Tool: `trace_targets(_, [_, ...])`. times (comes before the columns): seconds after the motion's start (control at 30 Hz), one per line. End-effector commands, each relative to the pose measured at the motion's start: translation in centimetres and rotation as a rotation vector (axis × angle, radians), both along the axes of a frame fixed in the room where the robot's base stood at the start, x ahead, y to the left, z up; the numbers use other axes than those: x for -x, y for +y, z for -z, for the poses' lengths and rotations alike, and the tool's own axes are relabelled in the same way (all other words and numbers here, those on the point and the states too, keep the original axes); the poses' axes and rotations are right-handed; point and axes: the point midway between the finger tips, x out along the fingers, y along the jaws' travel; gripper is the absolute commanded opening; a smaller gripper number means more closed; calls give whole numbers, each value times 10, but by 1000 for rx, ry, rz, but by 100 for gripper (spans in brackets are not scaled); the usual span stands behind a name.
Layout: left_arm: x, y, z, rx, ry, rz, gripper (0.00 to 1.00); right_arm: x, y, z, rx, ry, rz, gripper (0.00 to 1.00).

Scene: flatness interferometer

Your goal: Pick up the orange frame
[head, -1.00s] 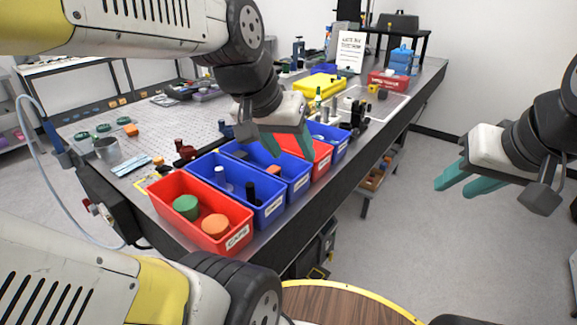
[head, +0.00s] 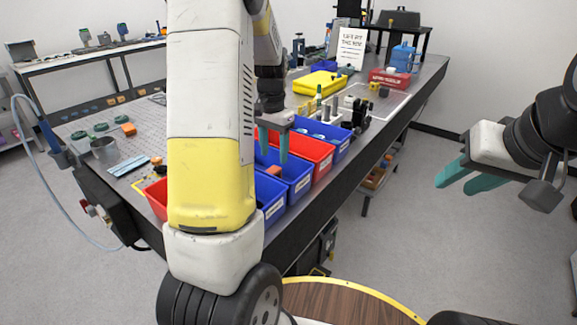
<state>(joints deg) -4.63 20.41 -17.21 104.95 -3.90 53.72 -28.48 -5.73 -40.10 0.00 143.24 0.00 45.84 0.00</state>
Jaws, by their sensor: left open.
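A small orange piece (head: 274,170) lies in a blue bin (head: 299,185) near the front of the bench; it may be the orange frame, but it is too small to make out its shape. My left gripper (head: 273,154) points down with its teal fingers open, just above that piece. I cannot tell the exact height between them. My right gripper (head: 454,186) is open and empty, over the floor to the right of the bench. My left arm hides much of the front bins.
A red bin (head: 318,163) and another blue bin (head: 340,150) stand behind. A yellow bin (head: 320,84) is farther back. An orange block (head: 128,129) and a metal cup (head: 104,149) stand on the left of the bench.

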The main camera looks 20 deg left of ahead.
Motion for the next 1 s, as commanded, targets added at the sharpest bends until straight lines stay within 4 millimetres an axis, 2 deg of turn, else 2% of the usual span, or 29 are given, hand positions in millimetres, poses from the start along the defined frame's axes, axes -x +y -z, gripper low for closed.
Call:
trace_targets(0.43, [4,-2,59,1,3,-1,55,0,0,0,0,0,0,36])
trace_targets(0.53, [4,-2,66,1,1,-1,55,0,0,0,0,0,0,36])
trace_targets(0.77, [3,-2,67,1,-1,-1,55,0,0,0,0,0,0,36])
trace_targets(1.0, [3,-2,67,1,-1,-1,7,0,0,0,0,0,0,36])
